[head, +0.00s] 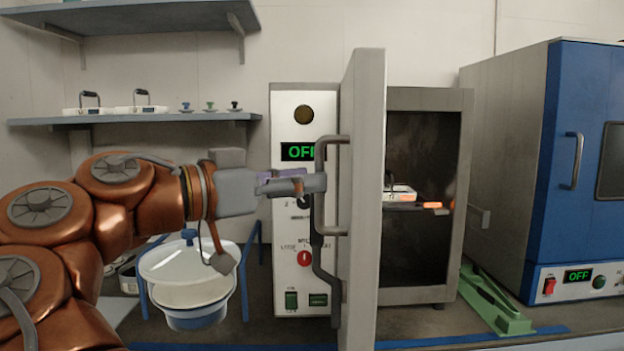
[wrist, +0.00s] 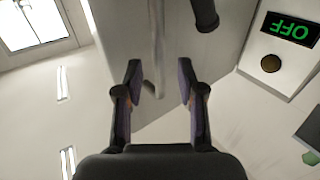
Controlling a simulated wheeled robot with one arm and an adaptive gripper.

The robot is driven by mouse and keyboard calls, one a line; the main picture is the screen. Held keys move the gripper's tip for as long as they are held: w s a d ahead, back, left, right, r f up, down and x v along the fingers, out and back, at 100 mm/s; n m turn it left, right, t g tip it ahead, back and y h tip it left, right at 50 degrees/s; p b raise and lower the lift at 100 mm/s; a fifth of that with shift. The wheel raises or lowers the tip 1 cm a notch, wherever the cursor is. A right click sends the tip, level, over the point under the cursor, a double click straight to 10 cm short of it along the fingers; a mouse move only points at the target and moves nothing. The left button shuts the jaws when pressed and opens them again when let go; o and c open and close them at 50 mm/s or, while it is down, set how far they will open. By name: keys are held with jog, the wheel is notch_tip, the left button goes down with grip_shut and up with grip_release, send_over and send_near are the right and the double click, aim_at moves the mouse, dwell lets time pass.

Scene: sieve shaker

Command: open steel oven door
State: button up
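The steel oven's door (head: 362,200) stands wide open, swung toward me and seen almost edge-on. The oven's dark chamber (head: 420,150) shows to its right. A grey bar handle (head: 319,155) is on the door's left face. My gripper (head: 316,184) is at the handle in the head view, in front of the control panel. In the wrist view, my gripper (wrist: 159,84) has its two fingers apart. A thin grey bar shows between or behind them, and I cannot tell whether they touch it. The pale door face lies beyond.
A small white dish (head: 398,193) sits on a shelf in the chamber beside a glowing orange piece. A white lidded tub (head: 190,270) is below my arm. A wall shelf (head: 140,118) holds trays.

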jog(key=shift+v, duration=2.3)
